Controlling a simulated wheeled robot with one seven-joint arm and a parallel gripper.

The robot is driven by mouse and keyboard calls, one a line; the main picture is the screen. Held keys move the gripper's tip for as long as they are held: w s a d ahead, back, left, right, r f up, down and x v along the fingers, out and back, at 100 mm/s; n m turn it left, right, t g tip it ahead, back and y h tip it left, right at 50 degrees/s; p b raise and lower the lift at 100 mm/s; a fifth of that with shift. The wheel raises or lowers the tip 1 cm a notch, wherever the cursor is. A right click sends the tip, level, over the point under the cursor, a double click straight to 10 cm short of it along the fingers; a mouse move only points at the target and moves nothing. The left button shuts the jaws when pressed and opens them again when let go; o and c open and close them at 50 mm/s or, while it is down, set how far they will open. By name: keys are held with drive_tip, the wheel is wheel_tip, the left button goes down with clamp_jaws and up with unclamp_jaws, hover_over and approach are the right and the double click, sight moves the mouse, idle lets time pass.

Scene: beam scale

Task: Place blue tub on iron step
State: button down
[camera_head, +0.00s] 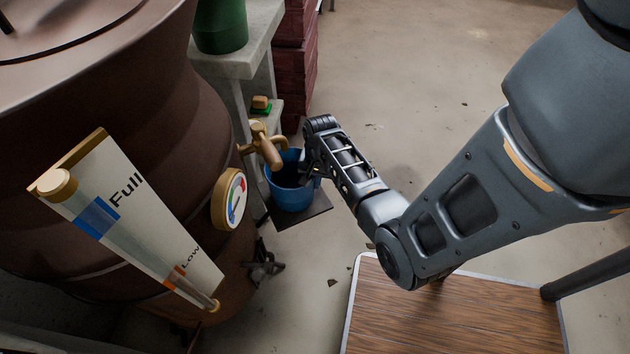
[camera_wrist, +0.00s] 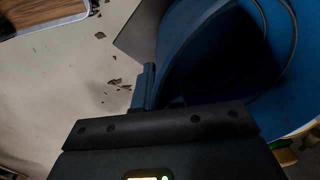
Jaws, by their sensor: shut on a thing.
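The blue tub (camera_head: 292,197) is under the brass tap of the rusty barrel in the head view, upright or nearly so. It fills the right of the wrist view (camera_wrist: 215,50). My gripper (camera_head: 308,170) is shut on the tub's near right wall at the rim; one finger (camera_wrist: 147,85) shows against the tub in the wrist view. The iron step (camera_head: 312,211), a dark flat plate, shows just below the tub, and its edge also shows in the wrist view (camera_wrist: 138,38). The tub hides much of the step, and I cannot tell whether they touch.
The brass tap (camera_head: 265,146) overhangs the tub closely. The barrel (camera_head: 205,110) with a gauge (camera_head: 230,199) and level board (camera_head: 130,215) stands left. A concrete bench (camera_head: 238,65) holds a green pot (camera_head: 220,25). A wooden-topped table (camera_head: 455,318) is at front right. Open floor lies behind my arm.

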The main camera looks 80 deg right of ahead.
drive_tip(key=shift+f, duration=0.1)
drive_tip(key=c, duration=1.2)
unclamp_jaws()
drive_tip(key=shift+c, duration=0.2)
wheel_tip(320, 180, up, 12)
drive_tip(key=p, duration=0.2)
drive_tip(key=shift+s+p, duration=0.4)
